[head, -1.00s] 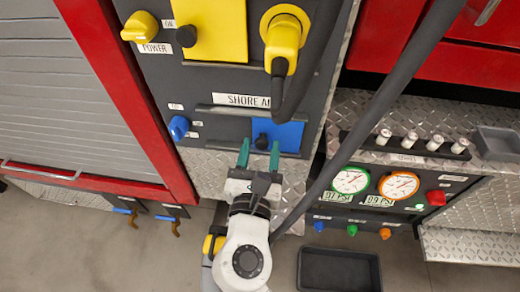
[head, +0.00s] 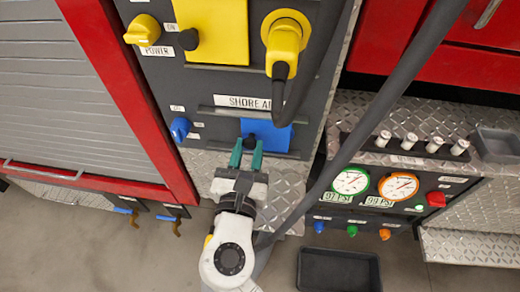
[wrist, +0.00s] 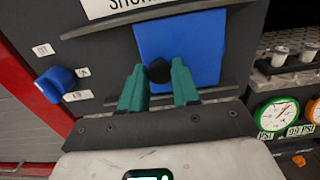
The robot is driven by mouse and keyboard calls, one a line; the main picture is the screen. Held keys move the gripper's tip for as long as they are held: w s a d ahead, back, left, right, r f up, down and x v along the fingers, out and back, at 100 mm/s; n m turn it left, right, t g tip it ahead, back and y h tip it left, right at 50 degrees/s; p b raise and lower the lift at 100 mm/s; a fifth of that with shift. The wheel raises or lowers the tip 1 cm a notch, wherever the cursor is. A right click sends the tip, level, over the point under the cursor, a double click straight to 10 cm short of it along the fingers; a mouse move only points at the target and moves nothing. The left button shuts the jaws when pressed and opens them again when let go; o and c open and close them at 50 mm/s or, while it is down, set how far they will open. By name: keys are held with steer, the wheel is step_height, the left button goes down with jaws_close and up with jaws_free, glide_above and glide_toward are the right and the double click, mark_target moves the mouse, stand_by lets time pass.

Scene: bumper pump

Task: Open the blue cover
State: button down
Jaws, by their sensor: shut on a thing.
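The blue cover (head: 277,138) is a flat panel on the dark grey side panel, under the "SHORE AI…" label, with rails above and below it. It also shows in the wrist view (wrist: 198,45). It has a black knob (head: 250,139) toward its left side. My gripper (head: 247,149) comes from below with its green fingers on either side of the knob, shut on it. The wrist view shows the fingers flanking the knob (wrist: 159,70). What lies behind the cover is hidden.
A blue switch knob (head: 180,128) is left of the cover. A yellow cover (head: 215,45) and yellow plug (head: 285,38) with a thick cable are above. A dark hose (head: 375,135) crosses right of my arm. Gauges (head: 351,181) and a black tray (head: 338,270) are at right.

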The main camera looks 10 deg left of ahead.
steer(key=a+p, duration=0.1)
steer(key=a, duration=0.6)
steer(key=shift+w+a, duration=0.15)
steer(key=shift+a, duration=0.2)
steer(key=c, duration=0.8)
jaws_free()
steer(key=shift+c, duration=0.2)
steer(key=s, duration=1.1)
steer(key=shift+a+b, duration=0.2)
steer(key=shift+b, duration=0.2)
steer(key=shift+w, duration=0.1)
